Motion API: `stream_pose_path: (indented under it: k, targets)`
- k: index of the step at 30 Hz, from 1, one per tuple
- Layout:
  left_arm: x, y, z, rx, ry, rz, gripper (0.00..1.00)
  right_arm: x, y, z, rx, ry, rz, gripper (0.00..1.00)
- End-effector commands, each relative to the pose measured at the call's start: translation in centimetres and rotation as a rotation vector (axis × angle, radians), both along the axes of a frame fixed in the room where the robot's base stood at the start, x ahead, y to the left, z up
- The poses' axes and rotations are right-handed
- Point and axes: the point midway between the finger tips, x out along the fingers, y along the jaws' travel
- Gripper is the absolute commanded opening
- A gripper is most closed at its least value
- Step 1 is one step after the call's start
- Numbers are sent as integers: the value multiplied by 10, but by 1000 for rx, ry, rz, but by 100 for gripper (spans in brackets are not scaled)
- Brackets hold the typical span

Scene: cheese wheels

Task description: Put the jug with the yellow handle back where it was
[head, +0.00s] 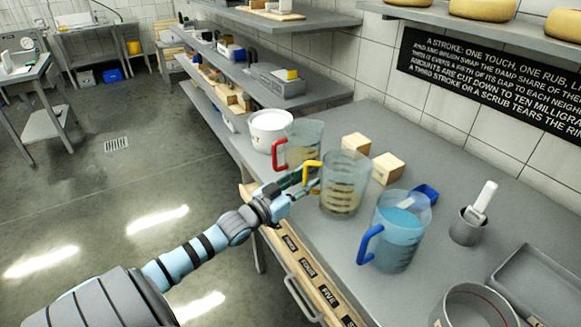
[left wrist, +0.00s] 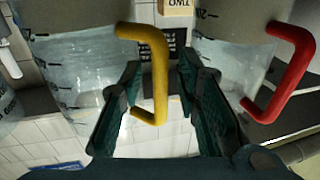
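The clear jug with the yellow handle (head: 345,190) stands upright on the grey bench, its handle toward the bench's front edge. My left gripper (head: 297,187) is at that handle. In the left wrist view the yellow handle (left wrist: 158,75) hangs between the two spread fingers (left wrist: 160,105), nearer the left finger; I cannot tell whether it touches. The jug with the red handle (head: 308,145) stands just behind; its red handle (left wrist: 292,70) is outside the right finger. The jug with the blue handle (head: 402,240) holds blue liquid, nearer me. My right gripper is not in view.
A white tub (head: 270,130) stands beyond the red-handled jug. Wooden blocks (head: 357,143) (head: 387,168) sit behind the jugs. A grey cup with a white-handled tool (head: 468,228), a round pan (head: 475,308) and a tray (head: 540,285) are to the right. Shelves (head: 270,60) hang above.

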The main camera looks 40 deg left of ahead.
Motion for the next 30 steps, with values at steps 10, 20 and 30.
stream_pose_path:
  k: [10, 20, 30]
  targets:
    - [-66, 5, 7, 1, 8, 0, 30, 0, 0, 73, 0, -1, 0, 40]
    - [-117, 8, -2, 0, 0, 0, 30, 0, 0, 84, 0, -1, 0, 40]
    - [-148, 29, -114, 55, 272, 127, 30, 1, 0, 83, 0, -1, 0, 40]
